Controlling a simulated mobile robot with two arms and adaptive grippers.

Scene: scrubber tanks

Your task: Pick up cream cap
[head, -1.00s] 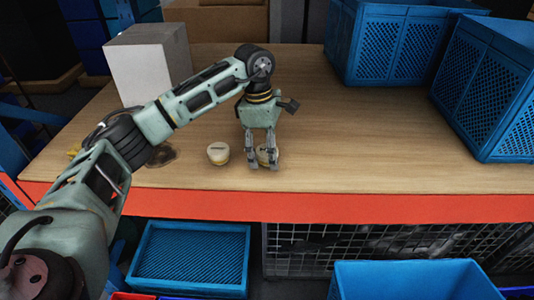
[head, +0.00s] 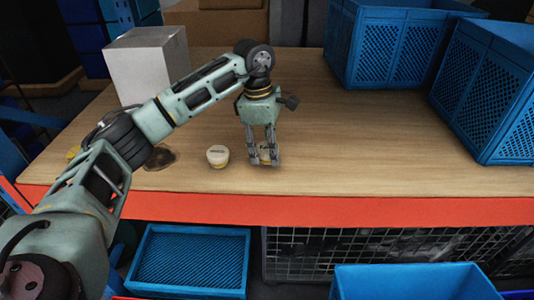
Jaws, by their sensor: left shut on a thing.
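Two small cream caps are on the wooden table near its front edge. One cream cap (head: 217,156) stands free on the table in the head view. My left gripper (head: 264,162) points down just to the right of it and is shut on the other cream cap (head: 265,154), which shows partly between the fingers. The fingers hide much of that cap. I cannot tell whether it is lifted clear of the table. My right gripper is not in view.
A pale box (head: 150,66) stands at the back left of the table (head: 350,150). Blue crates (head: 380,45) stand at the back right. A dark round item (head: 160,157) lies behind my left arm. The table's right front is clear. More blue crates (head: 190,262) sit below the orange edge.

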